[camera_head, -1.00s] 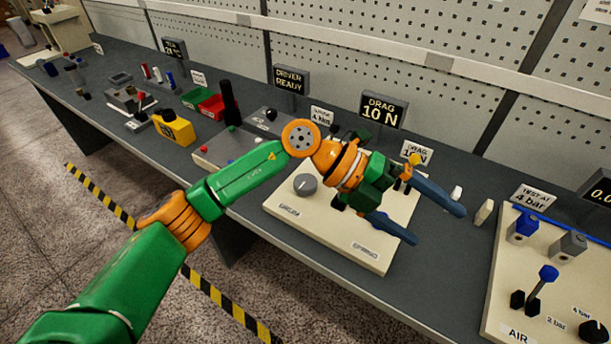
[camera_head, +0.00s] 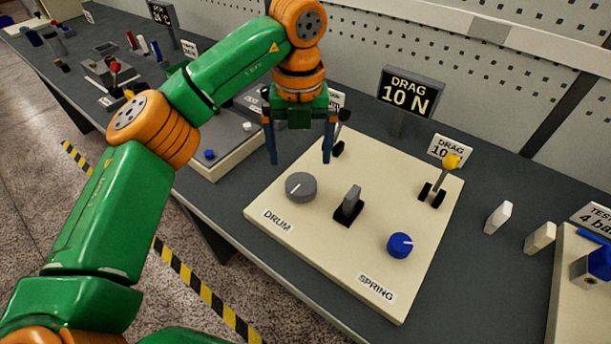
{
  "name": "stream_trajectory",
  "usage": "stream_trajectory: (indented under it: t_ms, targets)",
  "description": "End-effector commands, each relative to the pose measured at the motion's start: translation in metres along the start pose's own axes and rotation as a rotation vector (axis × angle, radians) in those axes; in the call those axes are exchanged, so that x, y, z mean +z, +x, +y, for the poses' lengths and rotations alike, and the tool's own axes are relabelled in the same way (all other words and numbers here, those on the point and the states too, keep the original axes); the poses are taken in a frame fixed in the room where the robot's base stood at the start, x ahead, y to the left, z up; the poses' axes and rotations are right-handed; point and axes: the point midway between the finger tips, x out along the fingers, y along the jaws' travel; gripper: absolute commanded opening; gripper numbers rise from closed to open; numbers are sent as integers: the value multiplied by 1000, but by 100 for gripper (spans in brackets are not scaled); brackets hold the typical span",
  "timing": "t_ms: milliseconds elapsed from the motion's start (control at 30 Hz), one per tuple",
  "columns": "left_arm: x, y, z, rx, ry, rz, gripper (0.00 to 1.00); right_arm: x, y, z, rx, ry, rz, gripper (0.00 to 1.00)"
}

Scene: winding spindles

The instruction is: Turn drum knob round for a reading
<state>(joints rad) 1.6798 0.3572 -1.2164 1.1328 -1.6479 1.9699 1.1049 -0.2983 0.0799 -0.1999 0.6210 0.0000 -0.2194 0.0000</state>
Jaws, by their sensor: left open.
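The drum knob (camera_head: 300,187) is a round grey knob with a white pointer line. It sits at the left of a cream panel (camera_head: 330,245), above the DRUM label (camera_head: 279,221). My left gripper (camera_head: 299,160) is open and empty, its two blue fingers pointing down. In the picture it hangs just above the drum knob, apart from it. A display (camera_head: 408,94) behind the panel reads DRAG 10 N. My right gripper is not in view.
The panel also bears a grey lever (camera_head: 349,204), a blue knob (camera_head: 401,245) by the SPRING label, and a yellow-tipped lever (camera_head: 444,176). Two pale blocks stand right of the panel, the nearer one (camera_head: 540,237) by another panel. A pegboard wall closes the back.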

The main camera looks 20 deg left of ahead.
Motion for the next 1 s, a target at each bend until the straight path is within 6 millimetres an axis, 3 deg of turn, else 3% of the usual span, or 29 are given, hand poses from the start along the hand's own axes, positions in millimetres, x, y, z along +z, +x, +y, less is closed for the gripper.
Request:
stream_trajectory:
  t_ms: [333,633,667,933,1000]
  targets:
    - [-1,59,0,1,1,4,100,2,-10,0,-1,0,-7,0]
    - [-1,69,0,-1,3,1,100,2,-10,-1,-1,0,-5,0]
    - [-1,69,0,-1,3,1,97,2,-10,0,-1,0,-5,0]
    - [0,68,0,-2,2,1,24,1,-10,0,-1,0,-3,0]
    - [0,68,0,-2,3,1,22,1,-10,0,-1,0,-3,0]
